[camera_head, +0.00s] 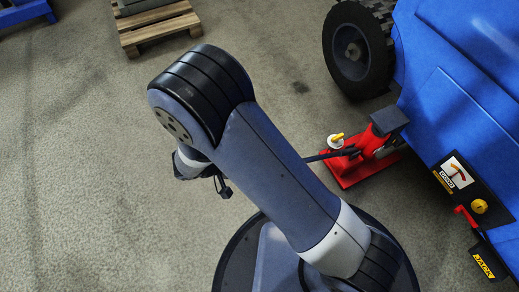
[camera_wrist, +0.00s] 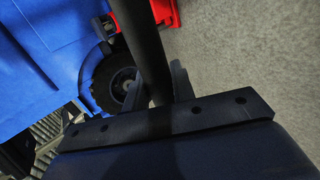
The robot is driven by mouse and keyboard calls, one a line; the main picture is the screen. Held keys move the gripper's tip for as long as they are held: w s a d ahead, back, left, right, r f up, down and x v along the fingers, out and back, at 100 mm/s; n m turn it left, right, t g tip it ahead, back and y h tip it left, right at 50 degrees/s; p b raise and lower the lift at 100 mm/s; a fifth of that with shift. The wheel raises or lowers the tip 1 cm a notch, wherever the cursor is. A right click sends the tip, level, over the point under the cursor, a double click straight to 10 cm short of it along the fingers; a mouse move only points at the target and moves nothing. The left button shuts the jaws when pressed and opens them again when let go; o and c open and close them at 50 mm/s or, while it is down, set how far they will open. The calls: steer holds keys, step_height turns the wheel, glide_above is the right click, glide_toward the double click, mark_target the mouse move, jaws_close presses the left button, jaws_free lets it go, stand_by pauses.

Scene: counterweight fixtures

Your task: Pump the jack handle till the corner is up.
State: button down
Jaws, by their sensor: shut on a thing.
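The red jack (camera_head: 376,160) stands on the floor at the vehicle's near corner, its dark pad against or just under the blue body (camera_head: 455,70); I cannot tell whether they touch. A yellow knob (camera_head: 337,137) sits on a white disc at the jack. The black jack handle (camera_head: 318,157) runs left from the jack and goes behind my arm. In the wrist view the handle (camera_wrist: 145,45) passes between the fingers of my gripper (camera_wrist: 158,88), which is shut on it. The red jack (camera_wrist: 165,12) shows at the top there. In the head view my arm hides the grip.
A gauge (camera_head: 455,174), a yellow knob (camera_head: 480,206) and a red lever (camera_head: 465,215) over a JACK label are on the vehicle's side. A black wheel (camera_head: 352,52) is behind the jack. A wooden pallet (camera_head: 160,32) stands at the back. The floor at left is clear.

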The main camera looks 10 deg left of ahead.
steer(key=shift+a+f, duration=0.2)
steer(key=shift+f, duration=0.05)
steer(key=w+d+r+g+y+p, duration=0.1)
steer(key=w+d+r+y+p, duration=0.1)
steer(key=w+d+r+p, duration=0.2)
steer(key=w+d+r+g+y+p, duration=0.2)
steer(key=w+d+r+p, duration=0.2)
steer(key=d+r+p, duration=0.4)
step_height(320, 180, up, 5)
steer(key=p, duration=0.3)
steer(key=shift+w+d+r+p, duration=0.15)
steer(key=shift+w+d+p, duration=0.05)
steer(key=shift+d+p, duration=0.1)
steer(key=shift+a+y, duration=0.1)
steer(key=shift+y, duration=0.2)
